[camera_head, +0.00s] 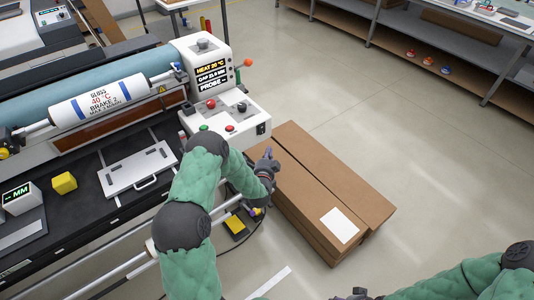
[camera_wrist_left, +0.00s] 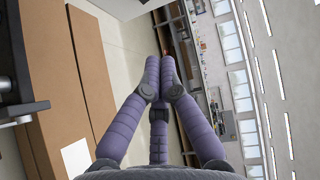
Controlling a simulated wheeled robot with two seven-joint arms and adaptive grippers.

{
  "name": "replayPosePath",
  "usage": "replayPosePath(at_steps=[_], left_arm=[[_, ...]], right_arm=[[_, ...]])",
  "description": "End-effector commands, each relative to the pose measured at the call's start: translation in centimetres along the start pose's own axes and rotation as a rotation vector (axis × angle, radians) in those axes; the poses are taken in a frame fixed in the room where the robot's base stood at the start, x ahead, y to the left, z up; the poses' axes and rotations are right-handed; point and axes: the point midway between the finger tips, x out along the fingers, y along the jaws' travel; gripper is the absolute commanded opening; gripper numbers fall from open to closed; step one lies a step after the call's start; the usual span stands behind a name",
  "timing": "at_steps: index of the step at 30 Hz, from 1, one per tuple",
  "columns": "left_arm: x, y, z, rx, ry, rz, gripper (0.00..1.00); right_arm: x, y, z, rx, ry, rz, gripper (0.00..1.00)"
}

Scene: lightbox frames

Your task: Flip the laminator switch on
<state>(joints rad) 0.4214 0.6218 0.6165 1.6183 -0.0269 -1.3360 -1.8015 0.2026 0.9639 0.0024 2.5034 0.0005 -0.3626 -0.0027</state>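The laminator's white control panel (camera_head: 228,112) stands at the end of the roller machine, with lit readouts, red and green buttons and knobs. A small black switch (camera_head: 262,128) is on its right end face; its position is too small to read. Of my right gripper, only a dark piece (camera_head: 354,295) shows at the bottom edge.
Long cardboard boxes (camera_head: 310,185) lie on the floor right of the laminator; they also fill the left of the left wrist view (camera_wrist_left: 50,110). A white plate with a handle (camera_head: 139,168) and a yellow block (camera_head: 64,183) lie on the black table.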

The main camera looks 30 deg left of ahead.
Motion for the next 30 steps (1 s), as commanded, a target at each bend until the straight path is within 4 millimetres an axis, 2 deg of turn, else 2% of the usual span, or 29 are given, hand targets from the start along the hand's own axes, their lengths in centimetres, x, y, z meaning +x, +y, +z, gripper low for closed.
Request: replayPosePath(at_steps=[3, 11, 12, 19, 30], left_arm=[[2.4, 0.1, 0.0, 0.000, -0.001, -0.003, 0.00], [7.1, 0.1, 0.0, -0.001, 0.000, -0.001, 0.00], [7.5, 0.2, 0.6, -0.001, -0.003, -0.001, 0.00], [9.2, 0.1, 2.4, -0.001, 0.000, 0.001, 0.00], [9.7, 0.0, 2.8, -0.001, 0.000, 0.000, 0.00]], right_arm=[[0.5, 0.2, 0.0, 0.000, 0.000, 0.000, 0.56], [1.2, 0.4, -0.1, 0.000, 0.000, 0.000, 0.56], [1.3, 0.5, -0.1, 0.000, 0.000, 0.000, 0.56], [1.7, 0.6, -0.1, 0.000, 0.000, 0.000, 0.56], [1.7, 0.6, -0.1, 0.000, 0.000, 0.000, 0.56]])
